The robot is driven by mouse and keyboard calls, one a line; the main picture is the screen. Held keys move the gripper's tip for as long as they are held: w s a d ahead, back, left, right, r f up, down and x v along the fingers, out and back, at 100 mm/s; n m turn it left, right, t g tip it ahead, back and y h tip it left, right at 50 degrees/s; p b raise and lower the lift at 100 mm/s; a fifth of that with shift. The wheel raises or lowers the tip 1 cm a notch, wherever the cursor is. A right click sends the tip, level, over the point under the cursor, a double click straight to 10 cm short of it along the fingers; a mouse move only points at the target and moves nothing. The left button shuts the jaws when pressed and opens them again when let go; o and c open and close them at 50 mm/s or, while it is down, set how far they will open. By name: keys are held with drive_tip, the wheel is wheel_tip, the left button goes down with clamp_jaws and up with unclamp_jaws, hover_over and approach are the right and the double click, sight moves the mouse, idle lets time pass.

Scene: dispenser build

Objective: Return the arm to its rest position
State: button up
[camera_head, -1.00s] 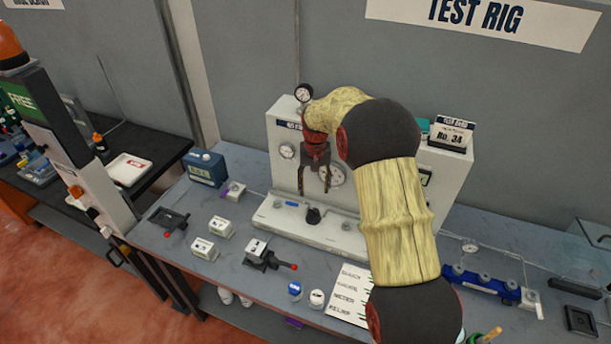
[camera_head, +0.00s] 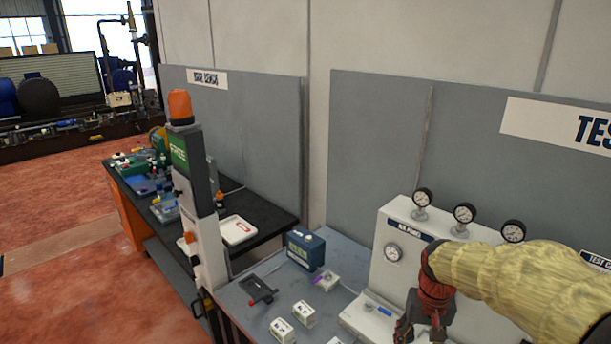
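My gripper (camera_head: 422,332) hangs from the red wrist at the lower right of the head view, in front of the white test rig panel (camera_head: 393,225). Its two dark fingers stand apart, with nothing seen between them. The picture's bottom edge cuts close under the fingers, so their tips are not clear. My arm, in a yellow sleeve, reaches in from the right edge and covers part of the panel.
The grey bench holds a blue box (camera_head: 305,249), a dark clamp-like fixture (camera_head: 261,289) and small white blocks (camera_head: 304,313). A post with an orange beacon (camera_head: 180,107) stands left of it. A black bench (camera_head: 258,213) lies beyond; red floor is open at left.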

drive_tip(key=s+a+r+n+t+b, duration=0.1)
drive_tip(key=s+a+r+t+b, duration=0.1)
drive_tip(key=s, duration=0.7)
drive_tip(key=s+a+r+n+t+b, duration=0.1)
drive_tip(key=s+a+r+t+b, duration=0.1)
drive_tip(key=s+a+b, duration=0.3)
drive_tip(key=s+t+b, duration=0.1)
drive_tip(key=s, duration=0.3)
drive_tip(key=shift+w, duration=0.1)
idle(6.1)
